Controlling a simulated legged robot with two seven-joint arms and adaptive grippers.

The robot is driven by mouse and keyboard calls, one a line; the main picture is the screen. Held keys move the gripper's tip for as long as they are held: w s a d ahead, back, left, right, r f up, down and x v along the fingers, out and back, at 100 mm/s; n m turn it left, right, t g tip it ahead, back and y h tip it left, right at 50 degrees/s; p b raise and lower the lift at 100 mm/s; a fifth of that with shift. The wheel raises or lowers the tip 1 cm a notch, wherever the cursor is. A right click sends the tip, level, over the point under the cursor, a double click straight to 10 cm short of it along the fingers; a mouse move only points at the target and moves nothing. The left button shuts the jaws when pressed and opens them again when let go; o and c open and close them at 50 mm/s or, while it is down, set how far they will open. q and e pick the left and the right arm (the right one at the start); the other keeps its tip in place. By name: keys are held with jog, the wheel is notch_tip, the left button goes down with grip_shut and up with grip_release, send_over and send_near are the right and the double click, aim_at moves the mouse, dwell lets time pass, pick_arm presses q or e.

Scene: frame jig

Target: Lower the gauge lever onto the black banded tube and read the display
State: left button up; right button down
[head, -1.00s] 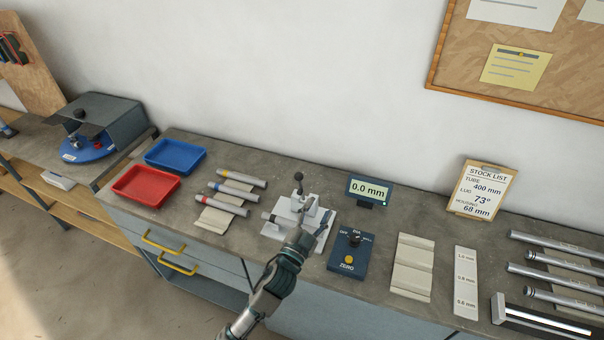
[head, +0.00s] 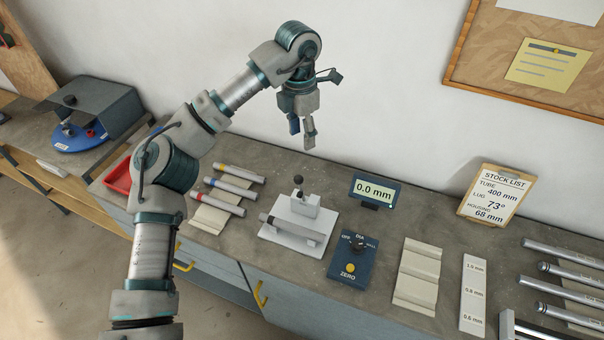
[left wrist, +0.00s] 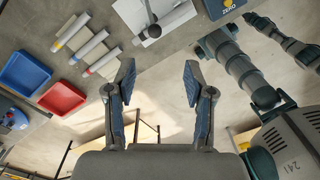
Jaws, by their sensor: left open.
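The gauge (head: 312,206) is a white block on a white base plate, with a black-knobbed lever (head: 298,181) standing up from it. A grey tube (head: 300,230) with a dark band near its left end lies across the gauge's front. The knob also shows in the left wrist view (left wrist: 154,31). The display (head: 374,190) behind it to the right reads 0.0 mm. My left gripper (head: 302,134) is open and empty, fingers pointing down, high above the bench and clear of the lever. My right gripper does not show.
Tubes with yellow, blue and red bands lie on a rest (head: 210,218) left of the gauge. A blue ZERO box (head: 352,268) stands to its right, then an empty beige rest (head: 418,270) and a thickness card (head: 474,290). My left arm covers part of the red tray (head: 118,178).

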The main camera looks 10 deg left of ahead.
pick_arm(q)
send_near(299, 176)
notch_tip(299, 176, down, 11)
jog(key=shift+s+d+r+p, duration=0.1)
jog(key=shift+s+r+p, duration=0.1)
jog(key=shift+p, duration=0.2)
jog(key=shift+f, duration=0.45)
jog(key=c, duration=0.8)
